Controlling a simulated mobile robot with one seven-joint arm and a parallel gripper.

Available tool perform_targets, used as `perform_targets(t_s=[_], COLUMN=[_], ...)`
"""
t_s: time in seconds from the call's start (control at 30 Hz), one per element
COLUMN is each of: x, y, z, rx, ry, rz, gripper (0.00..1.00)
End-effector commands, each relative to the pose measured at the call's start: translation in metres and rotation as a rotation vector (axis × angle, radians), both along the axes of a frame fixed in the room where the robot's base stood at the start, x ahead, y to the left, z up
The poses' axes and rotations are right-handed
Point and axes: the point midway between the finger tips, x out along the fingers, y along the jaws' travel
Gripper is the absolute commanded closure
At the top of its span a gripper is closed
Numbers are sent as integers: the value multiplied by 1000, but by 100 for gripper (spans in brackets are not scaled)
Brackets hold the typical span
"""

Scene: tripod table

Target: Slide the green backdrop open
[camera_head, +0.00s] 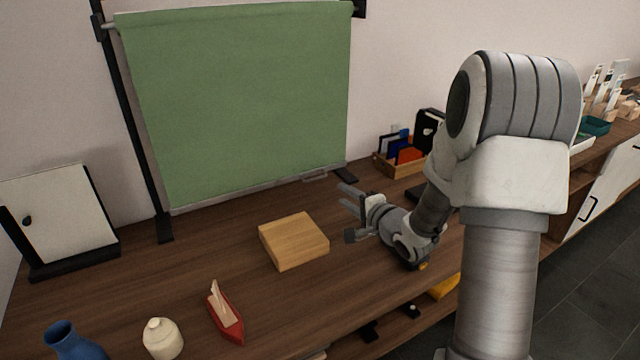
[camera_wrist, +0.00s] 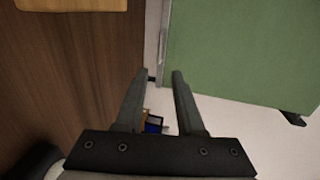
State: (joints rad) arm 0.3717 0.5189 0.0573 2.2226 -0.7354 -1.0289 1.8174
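The green backdrop (camera_head: 240,95) hangs as a flat sheet from a bar between dark stands, pulled down to just above the table. A pale bottom bar (camera_head: 250,190) runs along its lower edge, with a small handle (camera_head: 315,177) towards the right. In the wrist view the backdrop (camera_wrist: 245,50) fills the right side, and the handle (camera_wrist: 163,45) shows at its near edge, ahead of my fingertips. My gripper (camera_head: 345,194) is low over the table, right of the handle and apart from it. In the wrist view my gripper (camera_wrist: 161,76) is open, with nothing between the fingers.
A wooden block (camera_head: 293,241) lies left of my gripper. A red toy boat (camera_head: 226,312), a cream jar (camera_head: 162,338) and a blue vase (camera_head: 75,342) stand at the front left. A white panel (camera_head: 65,215) stands at left. A wooden organiser (camera_head: 400,158) stands behind my arm.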

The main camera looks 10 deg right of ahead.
Motion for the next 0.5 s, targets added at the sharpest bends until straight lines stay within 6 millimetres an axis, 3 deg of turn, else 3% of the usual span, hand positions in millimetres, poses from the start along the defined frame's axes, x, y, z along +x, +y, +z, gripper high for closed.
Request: perform_targets(t_s=[0.2,0.5], x=[46,101], y=[17,34], z=[-14,-26], rx=[-2,-2], ry=[0,-1], rz=[5,3], gripper=[63,63])
